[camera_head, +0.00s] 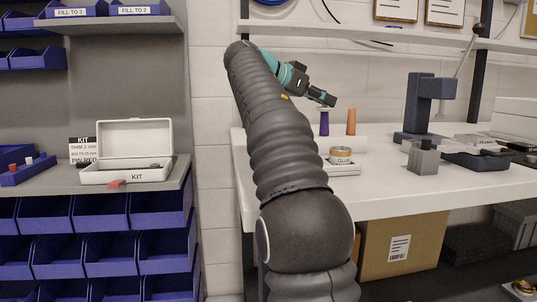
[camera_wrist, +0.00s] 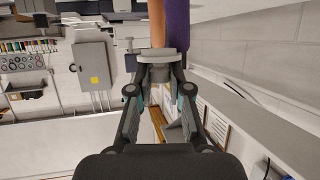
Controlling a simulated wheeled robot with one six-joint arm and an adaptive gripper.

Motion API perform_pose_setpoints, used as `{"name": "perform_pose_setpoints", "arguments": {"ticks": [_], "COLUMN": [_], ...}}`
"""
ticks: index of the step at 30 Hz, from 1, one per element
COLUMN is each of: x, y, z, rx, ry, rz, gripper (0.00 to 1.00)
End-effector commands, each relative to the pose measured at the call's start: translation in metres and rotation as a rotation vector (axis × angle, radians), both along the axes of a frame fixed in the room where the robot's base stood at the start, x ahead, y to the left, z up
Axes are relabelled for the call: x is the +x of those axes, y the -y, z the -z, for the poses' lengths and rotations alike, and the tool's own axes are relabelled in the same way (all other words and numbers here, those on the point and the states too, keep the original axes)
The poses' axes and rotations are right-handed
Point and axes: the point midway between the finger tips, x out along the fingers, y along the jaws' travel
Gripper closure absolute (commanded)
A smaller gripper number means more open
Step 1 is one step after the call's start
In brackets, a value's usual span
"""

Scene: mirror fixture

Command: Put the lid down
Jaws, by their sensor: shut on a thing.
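My gripper (camera_wrist: 158,76) is shut on a grey round lid (camera_wrist: 157,54) in the wrist view. The lid's flat disc faces away from my palm, and its narrower part is between the fingertips. In the head view my gripper (camera_head: 326,98) is raised above the back of the white worktable (camera_head: 420,192), just over a purple upright piece. The lid is too small there to make out clearly. A round tin marked GLUE (camera_head: 341,156) sits in a shallow white tray (camera_head: 347,169) on the table below my gripper.
Purple (camera_head: 324,124) and orange (camera_head: 351,122) upright pieces stand near my gripper. A dark blue press-like fixture (camera_head: 420,105), a grey block (camera_head: 424,160) and a dark tray (camera_head: 475,160) are to the right. An open white KIT box (camera_head: 135,140) is on the left shelf. The front table surface is clear.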

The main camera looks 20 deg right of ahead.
Motion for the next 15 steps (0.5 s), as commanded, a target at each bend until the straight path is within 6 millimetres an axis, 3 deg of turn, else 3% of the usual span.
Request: {"name": "perform_pose_setpoints", "arguments": {"ticks": [5, 15], "x": [0.005, 0.018], "y": [-0.021, -0.087], "z": [0.013, 0.055], "rx": [0.002, 0.003], "ry": [-0.002, -0.007], "rz": [-0.010, -0.012], "gripper": [0.98, 0.99]}}
